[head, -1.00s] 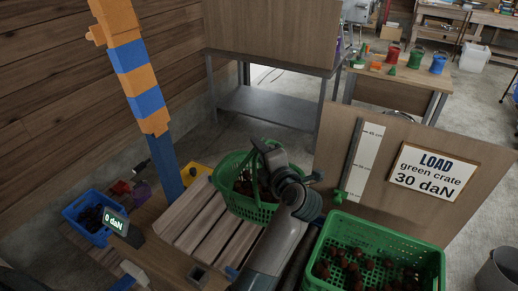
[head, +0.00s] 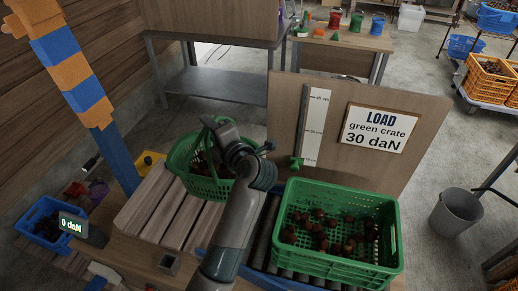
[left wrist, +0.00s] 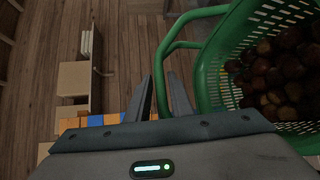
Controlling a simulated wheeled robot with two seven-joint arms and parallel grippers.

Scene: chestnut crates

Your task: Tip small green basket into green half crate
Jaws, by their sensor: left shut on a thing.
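The small green basket (head: 211,187), with dark brown chestnuts in it, is upright at the slatted wooden boards in the head view. I cannot tell whether it touches them. My left gripper (head: 222,124) is at its raised handle and shut on it. In the left wrist view the fingers (left wrist: 162,95) are at the green handle (left wrist: 182,44), and the basket's perforated wall (left wrist: 212,75) is at the right. The green half crate (head: 335,266) stands to the right of the basket, on rollers, with several chestnuts inside. My right gripper is not in view.
A wooden panel with a load sign (head: 378,129) and a white scale (head: 315,125) stands behind the crate. An orange-and-blue post (head: 75,80) rises at the left. A display (head: 72,225) reads 0 daN. A grey bucket (head: 457,213) is at the right.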

